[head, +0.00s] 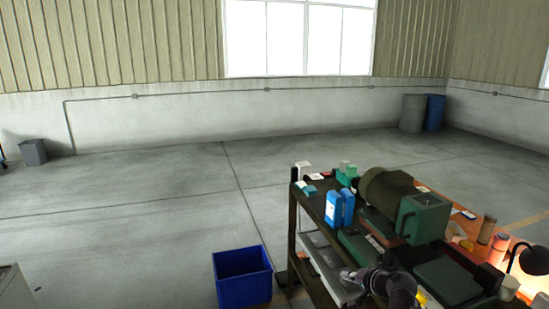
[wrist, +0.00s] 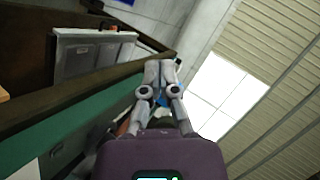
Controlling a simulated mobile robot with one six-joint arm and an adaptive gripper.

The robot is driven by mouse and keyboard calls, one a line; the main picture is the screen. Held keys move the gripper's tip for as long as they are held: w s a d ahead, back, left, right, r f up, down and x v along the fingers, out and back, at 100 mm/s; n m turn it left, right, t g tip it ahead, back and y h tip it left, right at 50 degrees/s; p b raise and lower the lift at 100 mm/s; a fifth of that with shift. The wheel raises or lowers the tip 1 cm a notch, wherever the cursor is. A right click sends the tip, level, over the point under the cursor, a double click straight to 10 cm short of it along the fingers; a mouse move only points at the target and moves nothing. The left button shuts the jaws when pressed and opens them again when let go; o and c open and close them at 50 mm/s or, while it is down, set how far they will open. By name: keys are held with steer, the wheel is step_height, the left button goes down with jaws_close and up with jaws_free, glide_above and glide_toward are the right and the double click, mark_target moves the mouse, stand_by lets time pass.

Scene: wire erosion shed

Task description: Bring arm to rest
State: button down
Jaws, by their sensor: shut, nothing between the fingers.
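My gripper (wrist: 165,66) is in the middle of the wrist view, its two grey fingers together and nothing held between them. In the head view, my purple-grey wrist and gripper (head: 358,277) show low at the right, in front of the near side of the cluttered workbench (head: 297,232). The exact gap between the gripper and the bench cannot be told. The wrist view is tilted, with the bench's brown edge and a green surface (wrist: 95,118) at the left of the fingers.
A green machine (head: 427,218), blue bottles (head: 334,208) and a lit lamp (head: 533,262) crowd the bench. A blue bin (head: 242,277) stands on the floor at its left. Two drums (head: 412,113) stand by the far wall. The floor at left is mostly clear.

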steer(key=s+a+f+n+g+h, duration=0.4)
steer(key=s+f+n+g+h, duration=0.3)
steer(key=s, duration=0.5)
steer(key=shift+a+f+g, duration=0.4)
steer(key=shift+f+g, duration=0.95)
steer(key=shift+g, duration=0.15)
